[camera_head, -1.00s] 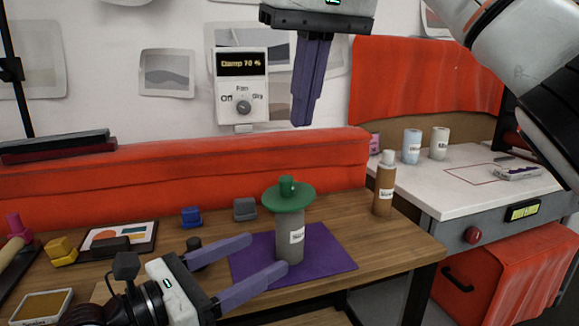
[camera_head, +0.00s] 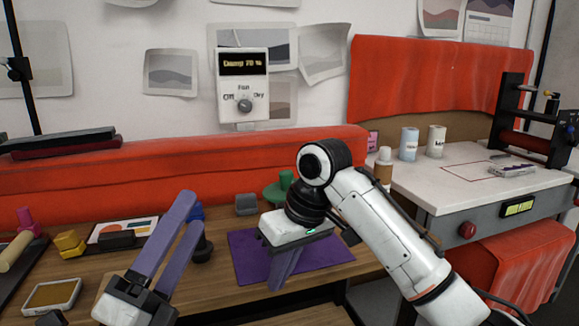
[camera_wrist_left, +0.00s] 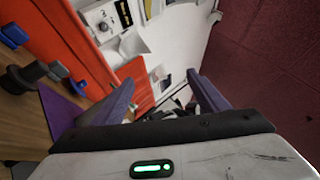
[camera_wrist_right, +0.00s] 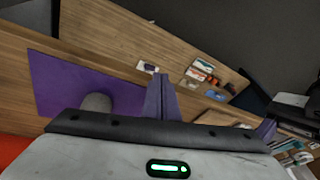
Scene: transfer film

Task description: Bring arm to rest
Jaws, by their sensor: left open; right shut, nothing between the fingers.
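My left gripper (camera_head: 192,213) is in the lower left of the head view, open and empty, its purple fingers pointing up and away over the wooden table (camera_head: 215,285). My right gripper (camera_head: 282,275) is shut and empty, its fingers pointing down above the purple mat (camera_head: 335,253). Behind my right arm, a green disc-shaped top (camera_head: 277,193) shows; the grey bottle under it is mostly hidden in the head view. In the right wrist view a grey cylinder (camera_wrist_right: 97,102) stands on the mat, partly cut off by my gripper body.
A brown bottle (camera_head: 384,170) stands behind my right arm. Blue and white bottles (camera_head: 409,143) stand on the white bench (camera_head: 450,185) at right.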

